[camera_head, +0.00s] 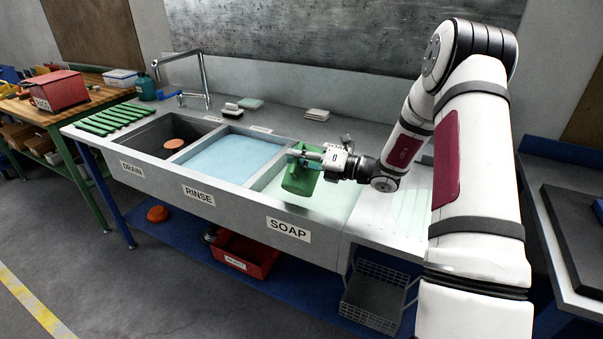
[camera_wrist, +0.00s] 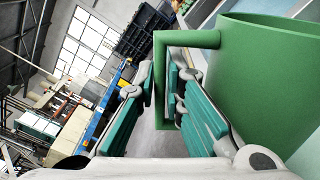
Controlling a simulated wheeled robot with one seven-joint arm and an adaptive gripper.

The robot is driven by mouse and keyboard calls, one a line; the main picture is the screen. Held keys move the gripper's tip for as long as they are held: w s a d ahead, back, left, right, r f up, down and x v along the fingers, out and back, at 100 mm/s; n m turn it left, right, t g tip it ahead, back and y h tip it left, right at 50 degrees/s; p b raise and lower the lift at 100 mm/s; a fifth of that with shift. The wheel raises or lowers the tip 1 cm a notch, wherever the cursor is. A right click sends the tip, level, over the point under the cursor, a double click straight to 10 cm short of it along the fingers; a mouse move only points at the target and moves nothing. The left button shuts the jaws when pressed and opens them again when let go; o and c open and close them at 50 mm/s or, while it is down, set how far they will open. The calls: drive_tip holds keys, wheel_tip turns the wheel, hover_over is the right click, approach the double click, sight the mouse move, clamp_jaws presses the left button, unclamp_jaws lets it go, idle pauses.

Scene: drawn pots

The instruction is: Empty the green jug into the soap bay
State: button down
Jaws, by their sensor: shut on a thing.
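The green jug (camera_head: 298,181) hangs over the soap bay (camera_head: 341,197), the right one of three bays, labelled SOAP on its front. My gripper (camera_head: 308,156) reaches in from the right and is shut on the jug's handle. In the wrist view, the teal finger pads of my gripper (camera_wrist: 163,88) stand on both sides of the handle, and the jug (camera_wrist: 262,85) fills the right side. The jug looks tilted against the room. Its inside is hidden, and I see no stream leaving it. Pale green liquid shows in the soap bay.
The rinse bay (camera_head: 232,158) holds blue water. The drain bay (camera_head: 150,136) has an orange round thing (camera_head: 174,144) in it. A tap (camera_head: 204,78) rises behind the bays. A ribbed draining area lies right of the soap bay. A red crate (camera_head: 246,254) sits below.

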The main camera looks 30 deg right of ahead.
sight(302, 144)
drive_tip(key=shift+w+d, duration=0.1)
drive_tip(key=shift+w+d+r+m, duration=0.1)
drive_tip(key=shift+w+d+m, duration=0.1)
drive_tip(key=shift+m, duration=0.4)
drive_tip(key=shift+d, duration=0.1)
idle(1.9)
drive_tip(key=shift+w+d+m, duration=0.35)
drive_tip(key=shift+m, duration=0.25)
drive_tip(key=shift+r, duration=0.1)
idle(1.4)
drive_tip(key=shift+w+d+r+m, duration=0.35)
drive_tip(key=shift+r+m, duration=0.05)
drive_tip(key=shift+m, duration=0.1)
drive_tip(key=shift+w+d+r+m, duration=0.15)
drive_tip(key=shift+d+r+m, duration=0.05)
drive_tip(key=shift+d+m, duration=0.1)
idle(2.0)
drive_tip(key=shift+w+d+r+m, duration=0.15)
drive_tip(key=shift+w+r+m, duration=0.05)
drive_tip(key=shift+m, duration=0.1)
